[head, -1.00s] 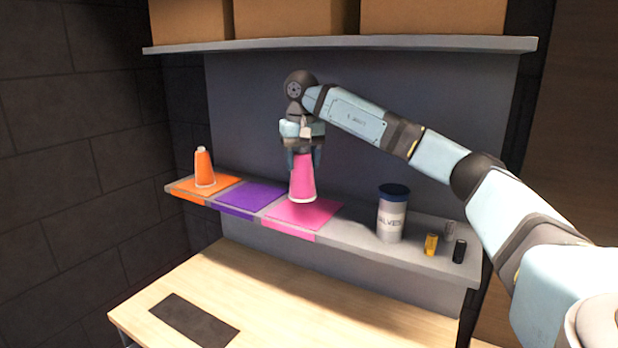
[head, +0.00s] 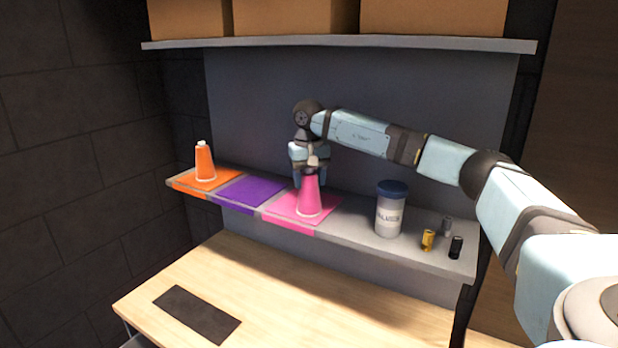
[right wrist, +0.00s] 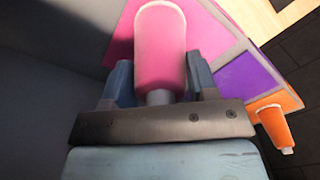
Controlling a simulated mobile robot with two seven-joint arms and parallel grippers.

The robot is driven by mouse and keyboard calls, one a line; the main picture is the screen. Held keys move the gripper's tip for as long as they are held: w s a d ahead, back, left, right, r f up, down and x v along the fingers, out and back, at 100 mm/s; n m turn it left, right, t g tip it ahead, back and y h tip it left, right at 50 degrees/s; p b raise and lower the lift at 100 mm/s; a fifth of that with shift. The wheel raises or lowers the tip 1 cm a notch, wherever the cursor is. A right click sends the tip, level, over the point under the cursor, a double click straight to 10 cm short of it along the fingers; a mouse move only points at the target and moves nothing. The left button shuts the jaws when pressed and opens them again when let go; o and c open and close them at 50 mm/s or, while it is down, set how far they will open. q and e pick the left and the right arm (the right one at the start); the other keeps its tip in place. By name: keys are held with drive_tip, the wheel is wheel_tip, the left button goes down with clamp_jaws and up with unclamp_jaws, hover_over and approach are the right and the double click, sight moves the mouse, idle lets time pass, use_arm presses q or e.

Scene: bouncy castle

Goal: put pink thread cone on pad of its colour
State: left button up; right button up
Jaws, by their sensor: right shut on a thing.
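The pink thread cone (head: 311,198) is upright over the pink pad (head: 283,206) on the shelf. Its base appears down at the pad's surface, within the pad's edges; I cannot tell for certain whether it touches. My left gripper is not in view.
An orange cone (head: 204,163) stands on the orange pad (head: 185,184) at the left. The purple pad (head: 249,192) is empty. A blue-lidded jar (head: 390,212) and several small batteries (head: 428,240) stand to the right. An upper shelf (head: 340,44) holds cardboard boxes.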

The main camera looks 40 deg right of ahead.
drive_tip(key=o, duration=1)
drive_tip(key=shift+f, duration=0.1)
drive_tip(key=shift+o, duration=0.2)
wheel_tip(320, 180, up, 7)
drive_tip(key=shift+b, duration=0.7)
drive_tip(key=shift+r, duration=0.4)
